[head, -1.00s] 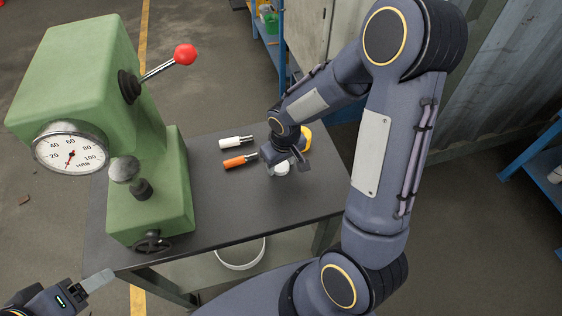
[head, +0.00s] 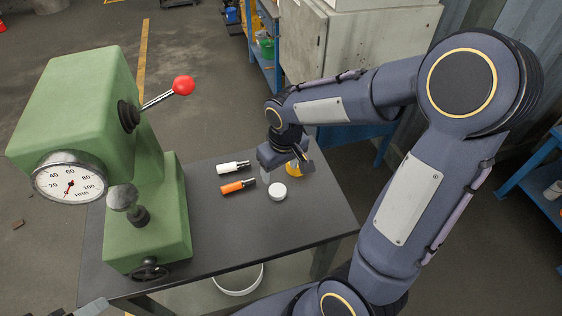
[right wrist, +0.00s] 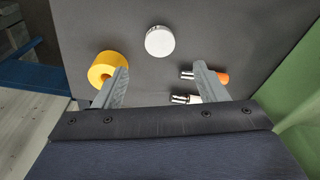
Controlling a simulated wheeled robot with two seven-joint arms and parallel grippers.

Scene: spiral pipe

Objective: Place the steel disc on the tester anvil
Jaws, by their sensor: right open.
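The steel disc (head: 277,190) is a pale round disc lying flat on the dark table, and it also shows in the right wrist view (right wrist: 160,41). My right gripper (head: 286,170) is open and empty, behind the disc in the head view. In the right wrist view its two fingers (right wrist: 162,80) stand wide apart with the disc beyond their tips, not between them. The green tester has a dark post, seemingly the anvil (head: 138,216), on its base, below a round metal part (head: 122,197). Only a sliver of my left gripper (head: 92,308) shows at the bottom left.
A white-handled tool (head: 232,166) and an orange-handled tool (head: 237,186) lie between the tester and the disc. The tester's lever ends in a red knob (head: 184,85). The table's front right is clear.

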